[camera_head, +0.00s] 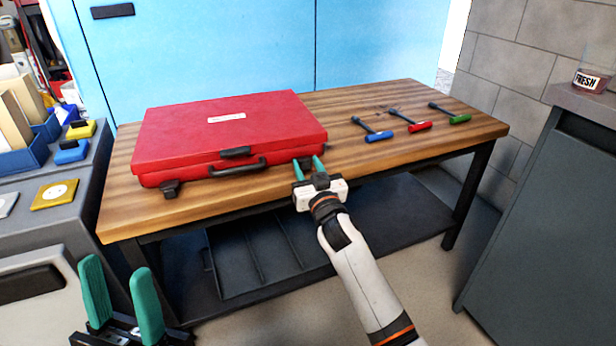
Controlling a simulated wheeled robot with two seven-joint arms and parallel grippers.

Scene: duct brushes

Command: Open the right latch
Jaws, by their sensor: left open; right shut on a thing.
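A red case (215,130) lies closed on the wooden workbench (340,107). A black clasp (236,152) and a black carry handle (238,167) sit at the middle of its front. The left latch (170,187) is a dark piece low on the case's front left. The right latch (305,161) is at the front right corner, mostly hidden by my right gripper (308,168). That gripper's green fingers are shut on the right latch. My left gripper (122,305) is open and empty at the lower left, well away from the case.
Three brushes with blue (379,136), red (420,127) and green (460,119) handles lie on the bench right of the case. A grey counter (50,225) with colored blocks stands left. A dark cabinet (560,210) with a jar (591,79) stands right.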

